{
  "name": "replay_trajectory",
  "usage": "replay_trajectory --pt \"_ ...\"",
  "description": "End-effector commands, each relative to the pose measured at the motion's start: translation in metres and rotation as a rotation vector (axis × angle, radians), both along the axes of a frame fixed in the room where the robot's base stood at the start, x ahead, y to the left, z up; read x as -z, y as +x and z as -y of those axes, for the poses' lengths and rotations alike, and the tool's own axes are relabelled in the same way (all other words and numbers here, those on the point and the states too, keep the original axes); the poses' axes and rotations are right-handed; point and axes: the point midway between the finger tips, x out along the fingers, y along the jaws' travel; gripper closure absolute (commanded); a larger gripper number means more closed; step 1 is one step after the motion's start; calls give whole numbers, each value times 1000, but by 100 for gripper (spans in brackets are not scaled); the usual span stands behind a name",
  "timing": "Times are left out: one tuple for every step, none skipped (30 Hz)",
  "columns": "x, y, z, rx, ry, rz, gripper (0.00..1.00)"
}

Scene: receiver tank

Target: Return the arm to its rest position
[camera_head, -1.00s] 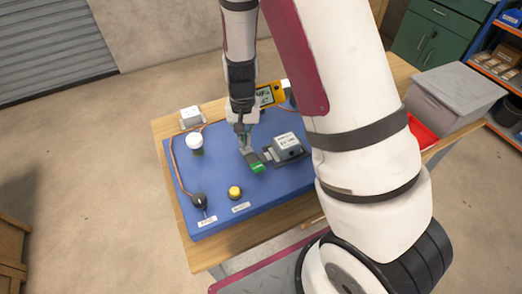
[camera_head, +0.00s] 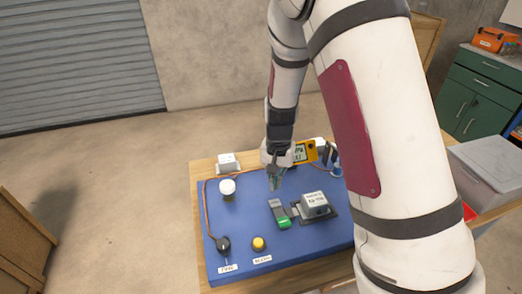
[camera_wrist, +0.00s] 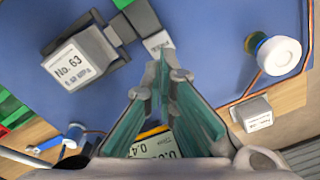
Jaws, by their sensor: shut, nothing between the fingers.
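My gripper (camera_head: 275,181) hangs from my arm above the back part of a blue board (camera_head: 240,240) on a wooden table. Its fingers point down and are shut with nothing between them. In the wrist view the fingertips (camera_wrist: 165,60) meet in front of the blue board. A grey block with a label (camera_head: 314,204) and a grey lever with a green end (camera_head: 283,222) sit on the board, in front of and to the right of the gripper. The gripper looks clear of both.
A yellow meter (camera_head: 304,152) stands close behind my gripper. A white knob (camera_head: 227,187), a black plug (camera_head: 223,244) with a cable and a yellow button (camera_head: 258,243) are on the board. A grey bin (camera_head: 490,172) and green cabinet (camera_head: 485,95) are at the right.

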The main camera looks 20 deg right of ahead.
Motion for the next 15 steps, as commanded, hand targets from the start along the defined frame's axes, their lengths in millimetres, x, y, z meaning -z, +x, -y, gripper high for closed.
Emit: replay_trajectory --pt "0 0 0 0 0 0 100" --pt "0 0 0 0 0 0 100" --pt "-2 0 0 -1 1 2 100" --pt "-5 0 0 -3 3 5 100" --pt "-9 0 -1 -6 6 9 100" --pt "-16 -1 -2 -12 11 18 100" --pt "-24 -2 -3 -18 16 26 100" --pt "-32 -3 -4 -26 23 35 100" --pt "-46 -6 -5 -40 31 48 100" --pt "-57 -8 -6 -52 37 60 100" --pt "-69 -11 -7 -64 43 73 100" --pt "-85 -16 -9 -82 52 90 100" --pt "-96 -19 -9 -96 56 104 100" --pt "-108 -24 -10 -111 61 116 100" --pt "-123 -30 -11 -130 65 135 100"
